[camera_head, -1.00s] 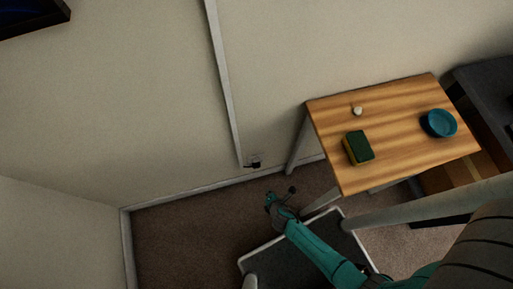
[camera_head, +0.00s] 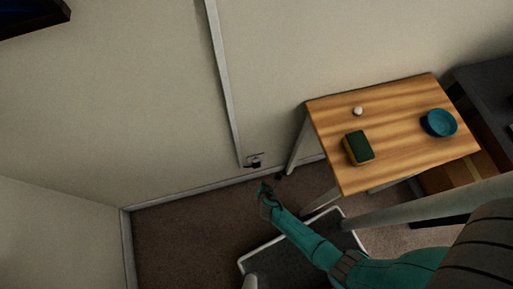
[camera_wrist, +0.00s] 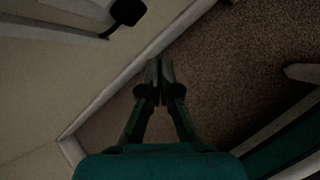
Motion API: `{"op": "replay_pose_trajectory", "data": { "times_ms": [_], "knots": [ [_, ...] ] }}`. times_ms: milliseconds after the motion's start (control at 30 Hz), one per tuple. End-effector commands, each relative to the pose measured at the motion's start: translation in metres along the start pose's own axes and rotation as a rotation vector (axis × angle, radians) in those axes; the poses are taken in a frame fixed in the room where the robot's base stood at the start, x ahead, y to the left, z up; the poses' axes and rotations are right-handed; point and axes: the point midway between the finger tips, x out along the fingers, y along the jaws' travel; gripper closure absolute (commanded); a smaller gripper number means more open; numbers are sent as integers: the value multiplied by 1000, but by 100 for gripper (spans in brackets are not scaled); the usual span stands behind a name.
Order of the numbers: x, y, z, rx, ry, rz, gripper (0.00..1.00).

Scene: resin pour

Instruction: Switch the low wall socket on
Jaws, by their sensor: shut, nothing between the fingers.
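The low wall socket (camera_head: 254,160) sits on the wall just above the skirting, at the foot of a vertical conduit, with a dark plug or part on it. In the wrist view a dark block with a cable (camera_wrist: 127,12) shows at the top, on the wall; the socket's switch cannot be made out. My gripper (camera_head: 264,185) is just below the socket in the head view, apart from it. In the wrist view my gripper (camera_wrist: 159,66) is shut and empty, its tips over the carpet beside the skirting.
A wooden table (camera_head: 400,112) stands right of the socket, its pale leg (camera_head: 299,145) close by. It carries a green and yellow sponge-like block (camera_head: 358,148), a blue bowl (camera_head: 439,123) and a small white item (camera_head: 358,111). Skirting (camera_head: 190,191) runs below. Carpet to the left is clear.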

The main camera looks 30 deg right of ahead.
Motion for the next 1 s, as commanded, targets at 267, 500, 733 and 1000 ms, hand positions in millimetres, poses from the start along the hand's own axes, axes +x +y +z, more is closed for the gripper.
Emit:
{"op": "replay_pose_trajectory", "data": {
  "times_ms": [267, 500, 733, 1000],
  "knots": [
    [22, 17, 17, 3, -1, 1, 100],
    [42, 32, 32, 2, -1, 1, 100],
    [55, 41, 41, 2, -1, 1, 100],
    [58, 43, 43, 1, 0, 1, 100]
  ]
}}
